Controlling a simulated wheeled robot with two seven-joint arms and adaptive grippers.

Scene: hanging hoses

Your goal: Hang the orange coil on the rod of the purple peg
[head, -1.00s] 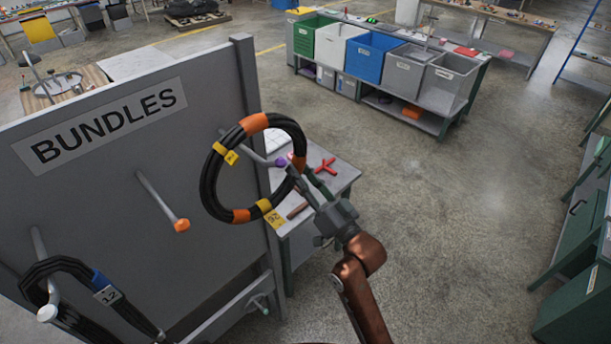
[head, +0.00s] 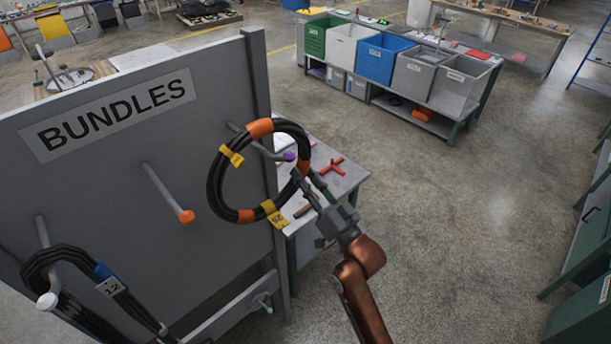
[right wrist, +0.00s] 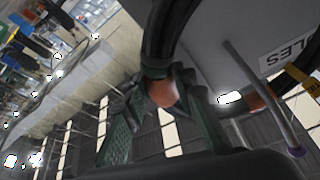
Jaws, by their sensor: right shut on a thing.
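The orange coil is a black hose loop with orange bands (head: 260,128) and yellow tags, hanging upright in front of the board's right part. My right gripper (head: 306,180) is shut on the loop's right side, at an orange band that also shows in the right wrist view (right wrist: 163,92). The purple peg is a grey rod with a purple tip (head: 289,156); in the head view its tip shows inside the loop's opening. The wrist view shows the purple tip (right wrist: 296,151) too. I cannot tell whether the rod passes through the loop. My left gripper is not in view.
The grey BUNDLES board (head: 110,200) carries an orange-tipped peg (head: 186,216), empty, and a white-tipped peg (head: 47,301) with a blue-banded hose (head: 100,272). A small table (head: 345,180) with a red part (head: 333,167) stands behind the coil.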

